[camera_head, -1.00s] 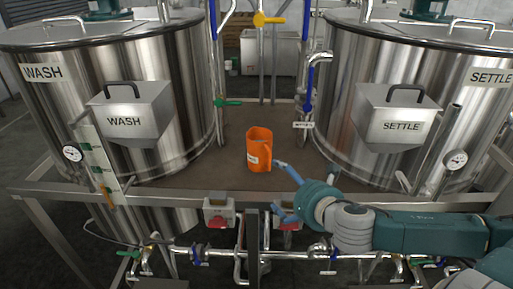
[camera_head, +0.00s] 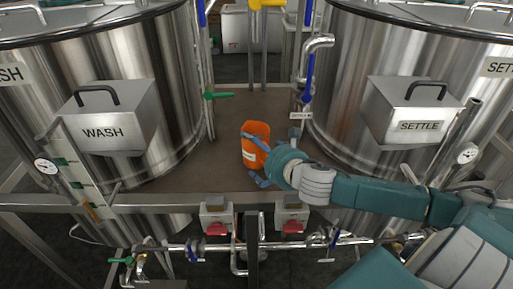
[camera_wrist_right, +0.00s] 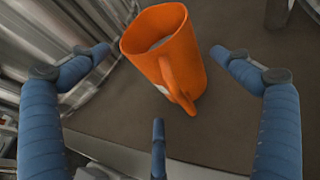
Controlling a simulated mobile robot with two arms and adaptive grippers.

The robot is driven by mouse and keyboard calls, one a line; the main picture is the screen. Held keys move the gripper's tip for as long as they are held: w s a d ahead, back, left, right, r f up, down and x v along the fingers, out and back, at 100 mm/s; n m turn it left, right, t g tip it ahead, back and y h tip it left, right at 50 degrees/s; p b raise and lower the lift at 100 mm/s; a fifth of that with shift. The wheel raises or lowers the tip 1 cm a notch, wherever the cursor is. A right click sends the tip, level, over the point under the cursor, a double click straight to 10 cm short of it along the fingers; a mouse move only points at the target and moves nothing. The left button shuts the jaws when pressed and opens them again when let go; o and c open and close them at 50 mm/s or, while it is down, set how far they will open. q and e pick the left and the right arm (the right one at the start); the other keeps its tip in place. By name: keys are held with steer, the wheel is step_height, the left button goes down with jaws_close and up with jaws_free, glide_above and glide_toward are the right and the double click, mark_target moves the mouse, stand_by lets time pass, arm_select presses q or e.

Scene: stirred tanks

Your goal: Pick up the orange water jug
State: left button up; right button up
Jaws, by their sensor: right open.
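The orange water jug (camera_head: 254,150) stands on the brown platform (camera_head: 228,118) between the two steel tanks, with a pale label on its front. In the right wrist view the jug (camera_wrist_right: 160,50) shows its open top and its handle, which points toward my gripper. My right gripper (camera_head: 253,158) is open at the jug; in the head view its blue fingers overlap the jug's front and lower right. In the right wrist view the fingers of the right gripper (camera_wrist_right: 165,70) are spread on both sides of the jug, apart from it. My left gripper is not in view.
The WASH tank (camera_head: 165,110) stands to the left and the SETTLE tank (camera_head: 345,90) to the right. A metal rail (camera_head: 165,199) edges the platform. Pipes with a green valve handle (camera_head: 220,96) and a blue valve handle (camera_head: 309,75) rise behind the jug.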

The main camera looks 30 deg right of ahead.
mark_target(256, 146)
steer(key=w+p, duration=0.2)
steer(key=w, duration=0.1)
steer(key=shift+d+f, duration=0.1)
steer(key=shift+d, duration=0.1)
steer(key=shift+x, duration=0.95)
steer(key=shift+w+f, duration=0.15)
steer(key=shift+f, duration=0.15)
steer(key=c, duration=1.6)
steer(key=shift+r, duration=0.15)
steer(key=shift+c, duration=0.3)
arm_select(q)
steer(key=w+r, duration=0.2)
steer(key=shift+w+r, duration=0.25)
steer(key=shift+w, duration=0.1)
